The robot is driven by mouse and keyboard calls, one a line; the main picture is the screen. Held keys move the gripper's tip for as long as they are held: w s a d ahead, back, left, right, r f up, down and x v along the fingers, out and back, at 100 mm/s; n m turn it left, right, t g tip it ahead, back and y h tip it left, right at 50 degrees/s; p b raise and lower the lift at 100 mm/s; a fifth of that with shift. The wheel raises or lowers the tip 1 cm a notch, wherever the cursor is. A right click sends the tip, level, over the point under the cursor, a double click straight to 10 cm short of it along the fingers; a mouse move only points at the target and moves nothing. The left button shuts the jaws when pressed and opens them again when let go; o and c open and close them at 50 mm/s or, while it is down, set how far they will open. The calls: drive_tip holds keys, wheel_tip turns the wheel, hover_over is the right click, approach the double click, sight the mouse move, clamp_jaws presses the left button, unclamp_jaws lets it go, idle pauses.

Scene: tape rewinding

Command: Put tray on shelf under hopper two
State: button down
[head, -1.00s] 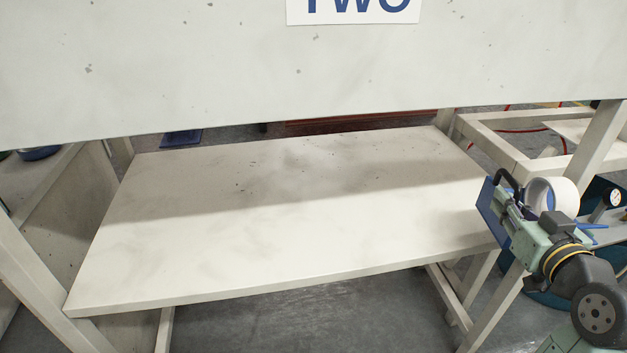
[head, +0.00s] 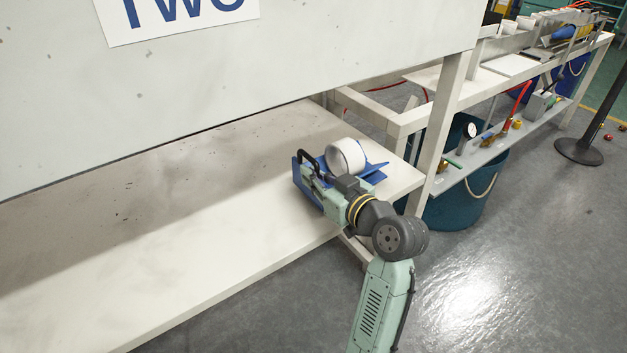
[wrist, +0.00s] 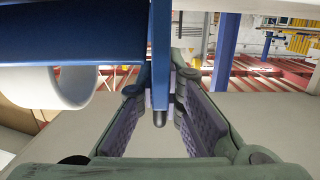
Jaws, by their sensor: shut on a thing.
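The blue tray (head: 374,174) carries a roll of white tape (head: 347,157) and is over the right end of the pale shelf (head: 230,215). I cannot tell whether it touches the shelf. My gripper (head: 310,172) is at the tray's near left side, and its body hides much of the tray. In the wrist view, the two fingers (wrist: 162,95) are shut on the tray's thin blue wall (wrist: 160,45), with the tape roll (wrist: 50,88) to the left. The hopper (head: 250,70) hangs above the shelf with a sign (head: 180,15) ending in "WO".
The shelf is bare to the left of the tray. A pale frame leg (head: 446,105) stands right of it. A side bench with tools (head: 500,140) and a teal bucket (head: 465,190) is farther right. The floor (head: 530,260) at right is open.

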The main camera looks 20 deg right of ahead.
drive_tip(key=shift+f, duration=0.65)
drive_tip(key=shift+f, duration=0.25)
drive_tip(key=c, duration=1.7)
unclamp_jaws()
drive_tip(key=shift+r, duration=0.15)
drive_tip(key=shift+s+d+r, duration=0.1)
drive_tip(key=b+v, duration=0.2)
drive_tip(key=v, duration=0.9)
drive_tip(key=shift+s, duration=0.35)
